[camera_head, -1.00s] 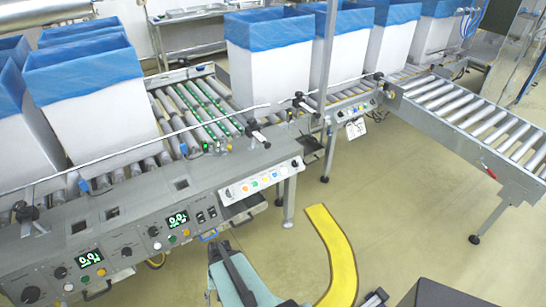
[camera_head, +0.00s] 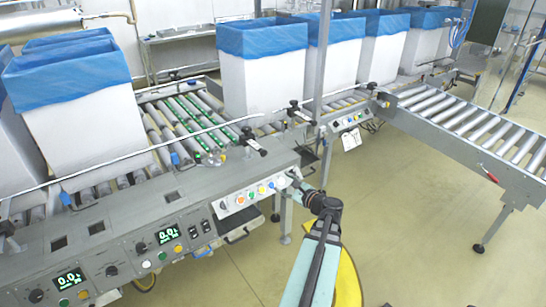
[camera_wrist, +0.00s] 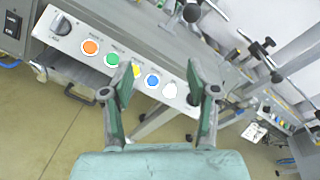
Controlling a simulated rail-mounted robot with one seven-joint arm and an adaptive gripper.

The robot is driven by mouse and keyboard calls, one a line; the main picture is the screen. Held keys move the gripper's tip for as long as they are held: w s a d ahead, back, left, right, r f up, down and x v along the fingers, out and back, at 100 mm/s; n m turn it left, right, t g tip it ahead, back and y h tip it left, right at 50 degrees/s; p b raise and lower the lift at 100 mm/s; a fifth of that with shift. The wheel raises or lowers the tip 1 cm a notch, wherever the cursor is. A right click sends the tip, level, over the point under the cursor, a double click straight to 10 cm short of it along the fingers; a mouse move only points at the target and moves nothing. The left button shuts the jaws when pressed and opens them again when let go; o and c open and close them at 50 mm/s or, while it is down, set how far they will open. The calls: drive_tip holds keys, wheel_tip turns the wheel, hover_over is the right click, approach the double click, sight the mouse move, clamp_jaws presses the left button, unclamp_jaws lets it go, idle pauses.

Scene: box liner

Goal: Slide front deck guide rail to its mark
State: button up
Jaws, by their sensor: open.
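The front deck guide rail (camera_head: 100,168) is a thin pale bar along the front of the roller deck, in front of the left boxes. A black-knobbed clamp (camera_head: 250,141) stands near its right part, and another dark clamp (camera_head: 8,230) is at the far left. My gripper (camera_head: 298,183) is at the right end of the control panel, below and right of the right clamp and apart from the rail. In the wrist view my gripper (camera_wrist: 160,80) is open and empty, its fingers in front of the coloured button panel (camera_wrist: 133,70). I cannot make out a mark.
White boxes with blue liners (camera_head: 82,115) stand on the deck, close behind the rail. A grey post (camera_head: 325,95) rises right of the deck. A roller conveyor (camera_head: 470,120) extends at right. Open floor (camera_head: 420,230) lies below it.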

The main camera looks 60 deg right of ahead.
sight(265, 154)
drive_tip(key=w+d+r+m, duration=0.1)
drive_tip(key=w+d, duration=0.1)
drive_tip(key=w, duration=0.3)
drive_tip(key=w+d+r+m+h+p, duration=0.1)
drive_tip(key=w+d+m, duration=0.1)
drive_tip(key=w, duration=0.3)
drive_tip(key=w+d+m+t, duration=0.1)
drive_tip(key=w+d, duration=0.3)
drive_tip(key=w, duration=0.1)
drive_tip(key=shift+w+r+m+h, duration=0.35)
drive_tip(key=shift+r+m+h, duration=0.05)
drive_tip(key=shift+s, duration=0.1)
clamp_jaws()
